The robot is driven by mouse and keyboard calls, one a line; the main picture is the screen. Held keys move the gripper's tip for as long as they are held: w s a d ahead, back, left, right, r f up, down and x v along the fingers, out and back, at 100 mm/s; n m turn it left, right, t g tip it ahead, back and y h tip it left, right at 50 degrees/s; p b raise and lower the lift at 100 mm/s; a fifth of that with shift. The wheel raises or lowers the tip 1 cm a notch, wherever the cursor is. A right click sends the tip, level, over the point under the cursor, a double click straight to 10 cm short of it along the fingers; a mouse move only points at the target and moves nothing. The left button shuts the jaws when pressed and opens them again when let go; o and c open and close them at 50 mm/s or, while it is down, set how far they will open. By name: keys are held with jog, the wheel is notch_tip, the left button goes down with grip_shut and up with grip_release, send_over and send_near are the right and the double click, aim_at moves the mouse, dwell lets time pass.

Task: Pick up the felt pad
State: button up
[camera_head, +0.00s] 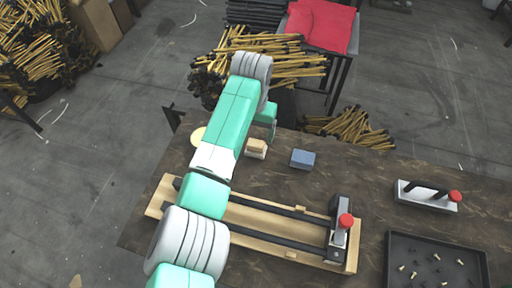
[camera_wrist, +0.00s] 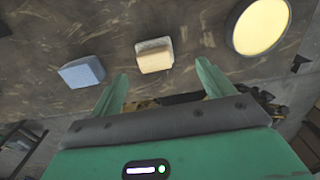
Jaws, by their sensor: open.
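A small tan block with a pale layer (camera_head: 256,147) lies on the dark table; in the wrist view the tan-and-pale block (camera_wrist: 154,56) shows between my fingertips. A blue-grey block (camera_head: 302,159) lies to its right; in the wrist view the blue-grey block (camera_wrist: 82,72) is left of my fingers. A pale yellow disc (camera_head: 198,135) lies left of my arm and also shows in the wrist view (camera_wrist: 260,24). I cannot tell for certain which is the felt pad. My gripper (camera_wrist: 162,70) is open and empty; nothing touches its fingers.
A wooden-framed press with dark rails (camera_head: 285,235) and a red knob lies near my arm. A smaller red-knobbed device (camera_head: 428,196) and a black tray of small rivets (camera_head: 400,255) are at the right. Bundles of yellow-handled tools (camera_head: 350,127) stand beyond the table edge.

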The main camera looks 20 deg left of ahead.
aim_at(256, 143)
jog(key=f+b, duration=0.1)
jog(key=f, duration=0.1)
jog(key=f+b, duration=0.1)
jog(key=f, duration=0.1)
jog(key=f+b, duration=0.2)
jog(key=f, duration=0.1)
jog(key=shift+d+f, duration=0.1)
jog(key=shift+d, duration=0.3)
jog(key=c, duration=1.1)
